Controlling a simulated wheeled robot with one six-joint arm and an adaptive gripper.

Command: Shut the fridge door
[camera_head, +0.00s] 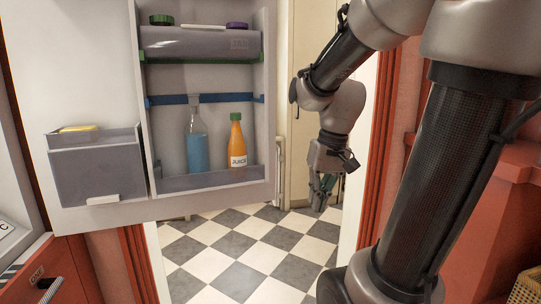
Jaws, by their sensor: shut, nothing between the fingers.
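The fridge door (108,212) stands open at the left, with its inner side facing me. Its shelves hold an orange juice bottle (236,146) and a bottle of blue liquid (197,148). A clear bin (98,172) with a yellow item (78,128) hangs on its left part. My gripper (322,203) points down to the right of the door's right edge, with its fingers shut and empty. It appears apart from the door. Only a strip of the fridge body (18,190) shows at the far left.
A red drawer front (50,275) is at the lower left. A wicker basket (526,287) is at the lower right.

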